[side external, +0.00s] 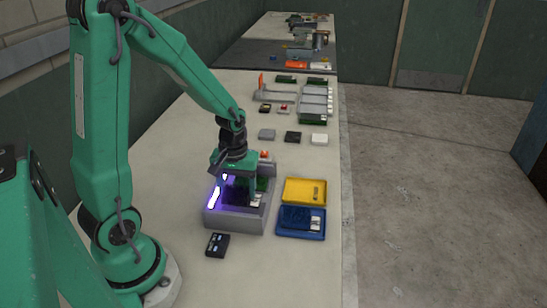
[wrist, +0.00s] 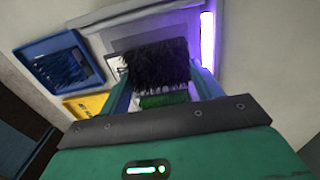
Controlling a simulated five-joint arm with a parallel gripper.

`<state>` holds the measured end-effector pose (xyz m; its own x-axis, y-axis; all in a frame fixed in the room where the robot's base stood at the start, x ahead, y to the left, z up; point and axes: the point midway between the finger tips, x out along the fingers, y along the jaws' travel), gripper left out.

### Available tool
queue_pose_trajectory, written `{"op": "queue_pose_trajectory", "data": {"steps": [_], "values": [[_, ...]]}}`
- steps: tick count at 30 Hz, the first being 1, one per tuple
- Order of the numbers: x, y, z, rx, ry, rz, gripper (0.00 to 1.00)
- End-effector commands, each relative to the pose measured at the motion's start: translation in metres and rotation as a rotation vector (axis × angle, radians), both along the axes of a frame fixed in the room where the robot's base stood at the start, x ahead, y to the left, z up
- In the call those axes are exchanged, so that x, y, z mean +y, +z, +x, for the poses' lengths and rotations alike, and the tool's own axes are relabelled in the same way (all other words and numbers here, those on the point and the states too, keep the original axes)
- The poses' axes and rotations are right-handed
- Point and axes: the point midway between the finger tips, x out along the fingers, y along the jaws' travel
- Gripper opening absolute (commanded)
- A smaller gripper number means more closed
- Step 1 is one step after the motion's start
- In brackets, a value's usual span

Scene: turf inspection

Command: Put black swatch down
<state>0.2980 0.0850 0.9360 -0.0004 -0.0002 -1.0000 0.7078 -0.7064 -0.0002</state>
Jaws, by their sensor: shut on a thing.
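The black swatch (wrist: 157,62), a dark shaggy piece of turf, is between my gripper's (wrist: 162,84) two fingers in the wrist view. The fingers are shut on its sides. In the side external view my gripper (side external: 239,184) is down at the grey inspection box (side external: 236,221), with its fingers reaching into it. A purple light bar (side external: 214,197) glows at the box's left side. Whether the black swatch touches the box floor cannot be told.
A yellow tray (side external: 304,184) and a blue tray (side external: 288,235) with a dark blue swatch (side external: 295,216) stand right of the box. A small black device (side external: 217,245) lies in front. Several small blocks and a grey rack (side external: 314,100) are farther back. The bench's left side is clear.

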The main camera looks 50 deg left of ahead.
Motion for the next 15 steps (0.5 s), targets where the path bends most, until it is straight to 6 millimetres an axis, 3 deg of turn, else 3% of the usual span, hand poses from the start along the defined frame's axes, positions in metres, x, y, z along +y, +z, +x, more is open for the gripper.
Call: {"op": "queue_pose_trajectory", "data": {"steps": [15], "values": [[0.006,-0.016,0.001,0.004,-0.001,-0.001,0.40]]}}
